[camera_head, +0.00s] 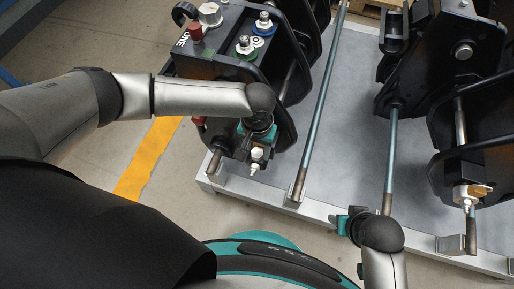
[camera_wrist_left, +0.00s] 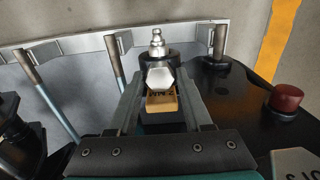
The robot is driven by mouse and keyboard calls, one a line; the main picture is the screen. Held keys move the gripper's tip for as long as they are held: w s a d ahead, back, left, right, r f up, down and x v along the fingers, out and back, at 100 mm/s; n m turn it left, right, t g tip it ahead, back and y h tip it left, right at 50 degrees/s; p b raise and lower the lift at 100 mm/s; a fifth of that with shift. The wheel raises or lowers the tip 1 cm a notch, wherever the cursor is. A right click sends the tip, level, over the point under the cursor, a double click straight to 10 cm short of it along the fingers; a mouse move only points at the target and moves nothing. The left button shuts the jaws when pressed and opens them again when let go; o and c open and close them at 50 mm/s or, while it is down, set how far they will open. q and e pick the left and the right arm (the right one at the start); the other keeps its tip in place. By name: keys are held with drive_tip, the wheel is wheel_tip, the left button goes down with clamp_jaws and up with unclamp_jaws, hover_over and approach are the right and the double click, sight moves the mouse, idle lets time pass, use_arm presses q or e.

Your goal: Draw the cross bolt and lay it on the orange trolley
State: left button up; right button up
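A silver hex-headed cross bolt (camera_wrist_left: 159,76) with a brass-coloured tag (camera_wrist_left: 162,103) sits in the dark coupler, between the two fingers of my left gripper (camera_wrist_left: 160,90) in the left wrist view. The fingers stand apart on either side of it, with no clear contact. In the head view my left gripper (camera_head: 258,140) points down at the coupler's near end, and the bolt head (camera_head: 257,154) shows just below it. My right gripper (camera_head: 345,223) is at the frame's front edge; its fingers are too small to judge. No orange trolley is in view.
The black coupler (camera_head: 222,65) carries fittings and a red knob (camera_head: 195,32). More couplers (camera_head: 445,60) stand at the right, one with a similar tagged bolt (camera_head: 470,194). Steel rods cross the grey rack (camera_head: 345,150). Floor with a yellow stripe (camera_head: 148,158) lies left.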

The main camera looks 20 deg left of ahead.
use_arm(q)
clamp_jaws()
idle(0.7)
